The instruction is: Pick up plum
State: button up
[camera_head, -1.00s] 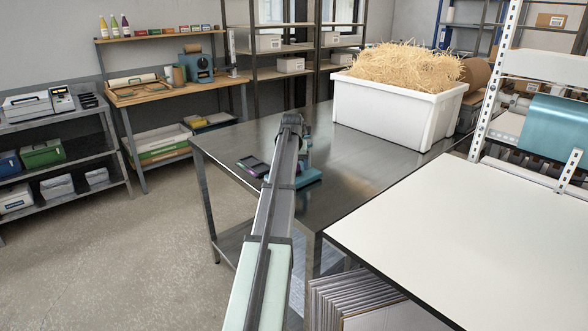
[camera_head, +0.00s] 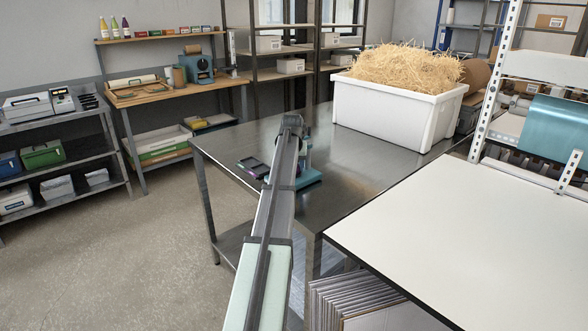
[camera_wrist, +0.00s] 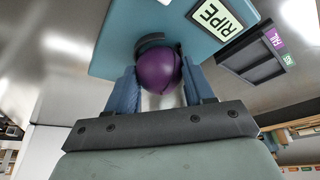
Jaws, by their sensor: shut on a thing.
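The plum (camera_wrist: 157,72) is a round purple fruit in the middle of the wrist view. My gripper (camera_wrist: 160,78) is shut on it, with one blue finger on each side. A dark round cup or rest shows just behind the plum, on a teal stand (camera_wrist: 118,35) with a "RIPE" label. I cannot tell whether the plum touches the cup. In the head view the teal stand (camera_head: 309,176) is on the steel table, partly behind my arm. The plum and my fingers are hidden there.
A dark two-part tray (camera_wrist: 252,62) with a purple "FAIL" label lies beside the stand; it also shows in the head view (camera_head: 252,167). A white bin (camera_head: 385,115) of straw stands at the back of the steel table (camera_head: 345,180).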

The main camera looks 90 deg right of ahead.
jog(key=shift+r, duration=0.1)
jog(key=r, duration=0.6)
jog(key=w+r, duration=0.1)
jog(key=r, duration=0.2)
jog(key=shift+r, duration=0.25)
jog(key=w+d+f+n+t, duration=0.1)
jog(key=w+d+n, duration=0.3)
jog(key=w, duration=0.5)
jog(key=w+d+f+n+t+y, duration=0.1)
jog(key=w+d+f+n, duration=0.3)
jog(key=w+d, duration=0.5)
jog(key=shift+w+n+t, duration=0.35)
jog(key=shift+n+t, duration=0.15)
jog(key=shift+t, duration=0.1)
jog(key=shift+f, duration=0.15)
jog(key=shift+f, duration=2.7)
jog(key=shift+f, duration=0.7)
